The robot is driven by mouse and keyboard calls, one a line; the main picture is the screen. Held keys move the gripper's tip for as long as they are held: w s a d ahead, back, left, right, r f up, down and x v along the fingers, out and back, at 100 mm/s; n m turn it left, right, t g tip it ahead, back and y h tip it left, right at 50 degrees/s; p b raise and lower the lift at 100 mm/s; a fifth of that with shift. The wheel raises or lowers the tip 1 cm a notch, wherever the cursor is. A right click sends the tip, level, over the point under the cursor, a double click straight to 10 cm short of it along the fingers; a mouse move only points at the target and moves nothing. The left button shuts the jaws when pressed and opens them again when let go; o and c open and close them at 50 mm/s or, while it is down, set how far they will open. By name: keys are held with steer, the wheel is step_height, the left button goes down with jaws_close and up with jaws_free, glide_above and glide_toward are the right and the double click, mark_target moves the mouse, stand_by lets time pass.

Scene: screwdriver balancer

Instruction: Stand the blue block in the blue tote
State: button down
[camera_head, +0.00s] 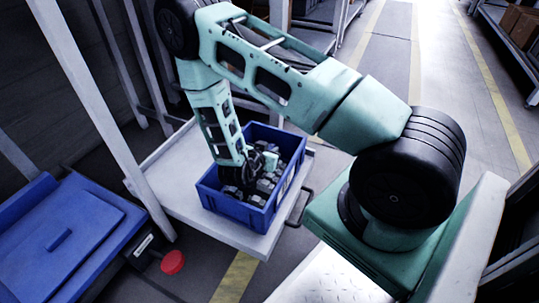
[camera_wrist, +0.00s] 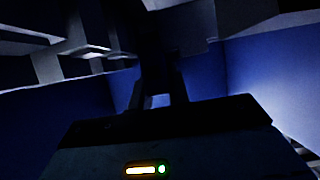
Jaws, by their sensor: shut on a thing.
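The blue tote (camera_head: 232,209) stands on a light platform in the middle of the head view, with several dark and grey parts inside. My gripper (camera_head: 255,172) reaches down into the tote among them. In the dark wrist view, my fingers (camera_wrist: 158,96) frame a small pale-blue patch. I cannot tell whether this patch is the blue block or a tote wall behind. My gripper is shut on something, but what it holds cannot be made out. Blue surfaces lie left and right of the fingers in that view. No blue block can be picked out with certainty in either view.
The light platform (camera_head: 167,187) carries the tote and has an upright white post (camera_head: 105,130) at its left. A large blue lidded bin (camera_head: 60,235) and a red round knob (camera_head: 172,262) are at lower left. The aisle floor (camera_head: 440,75) at upper right is clear.

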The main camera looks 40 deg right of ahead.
steer(key=shift+s+f, duration=0.1)
steer(key=shift+f, duration=0.5)
steer(key=c, duration=1.3)
jaws_free()
steer(key=shift+f+b, duration=0.15)
steer(key=shift+b, duration=0.15)
steer(key=p+v, duration=0.1)
steer(key=v, duration=0.1)
steer(key=r+p+v, duration=0.1)
steer(key=p+v, duration=0.1)
steer(key=v, duration=0.1)
steer(key=p+v, duration=0.1)
steer(key=v, duration=0.1)
steer(key=shift+d+r, duration=0.15)
steer(key=shift+r, duration=0.1)
steer(key=shift+a+r+p, duration=0.1)
steer(key=shift+a+p, duration=0.2)
steer(key=shift+a, duration=0.1)
